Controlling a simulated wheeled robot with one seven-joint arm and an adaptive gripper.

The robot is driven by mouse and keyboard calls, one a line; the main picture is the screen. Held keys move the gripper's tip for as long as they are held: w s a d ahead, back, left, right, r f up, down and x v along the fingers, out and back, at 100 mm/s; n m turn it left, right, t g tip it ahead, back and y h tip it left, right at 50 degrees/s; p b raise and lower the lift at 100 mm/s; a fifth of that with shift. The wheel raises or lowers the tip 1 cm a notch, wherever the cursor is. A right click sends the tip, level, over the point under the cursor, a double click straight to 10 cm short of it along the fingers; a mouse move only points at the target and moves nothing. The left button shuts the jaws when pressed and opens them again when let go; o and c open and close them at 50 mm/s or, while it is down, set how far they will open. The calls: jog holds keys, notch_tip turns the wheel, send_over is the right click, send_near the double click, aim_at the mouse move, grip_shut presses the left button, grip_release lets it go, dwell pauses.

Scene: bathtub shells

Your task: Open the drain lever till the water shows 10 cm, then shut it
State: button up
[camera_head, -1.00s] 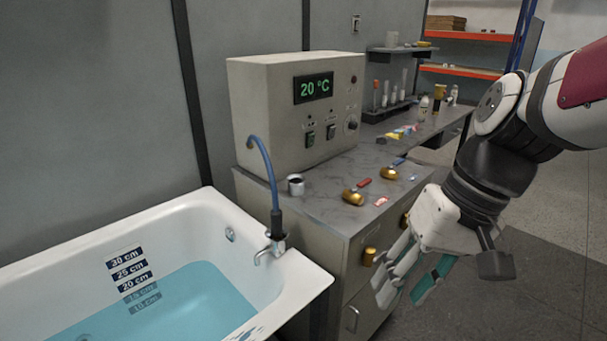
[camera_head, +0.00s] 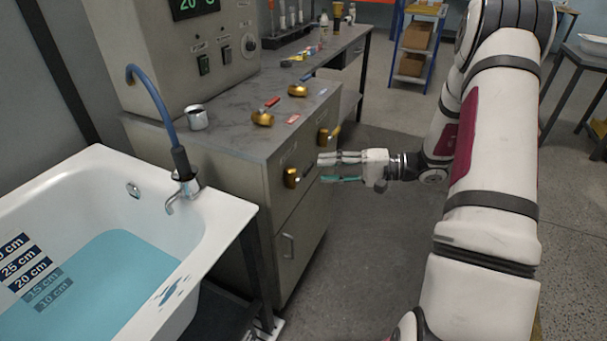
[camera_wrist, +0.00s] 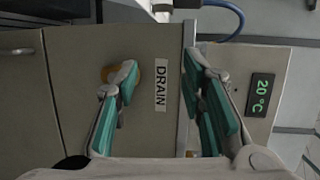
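The drain lever (camera_head: 292,177) is a brass fitting on the cabinet front, nearest the tub. In the wrist view the brass drain lever (camera_wrist: 107,74) is partly hidden behind the left finger, beside a "DRAIN" label (camera_wrist: 161,85). My gripper (camera_head: 322,169) is open and empty, pointing at the cabinet front just right of this lever; contact cannot be told. In the wrist view my gripper (camera_wrist: 165,85) has its fingers wide apart. The tub water (camera_head: 110,275) stands just below the 20 cm mark of the depth scale (camera_head: 30,273); the 15 and 10 cm marks are underwater.
A second brass lever (camera_head: 326,136) is farther along the cabinet front. Brass handles (camera_head: 263,118) and a metal cup (camera_head: 196,118) are on the countertop. A cabinet door handle (camera_head: 288,246) is below. The white tub (camera_head: 228,222) stands left. The floor right of the cabinet is clear.

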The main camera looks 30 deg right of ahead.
aim_at(309, 172)
jog(key=w+d+f+m+t+h+b, duration=0.1)
jog(key=d+f+m+t+h, duration=0.15)
jog(key=d+f+t, duration=0.45)
jog(key=w+a, duration=0.2)
jog(key=w, duration=0.1)
jog(key=w+a+f+g, duration=0.1)
jog(key=w+a, duration=0.2)
jog(key=w, duration=0.1)
jog(key=w+a+f+g+b, duration=0.1)
jog(key=w+a, duration=0.1)
jog(key=w, duration=0.2)
jog(key=shift+a+m, duration=0.2)
jog(key=shift+m, duration=0.15)
grip_shut()
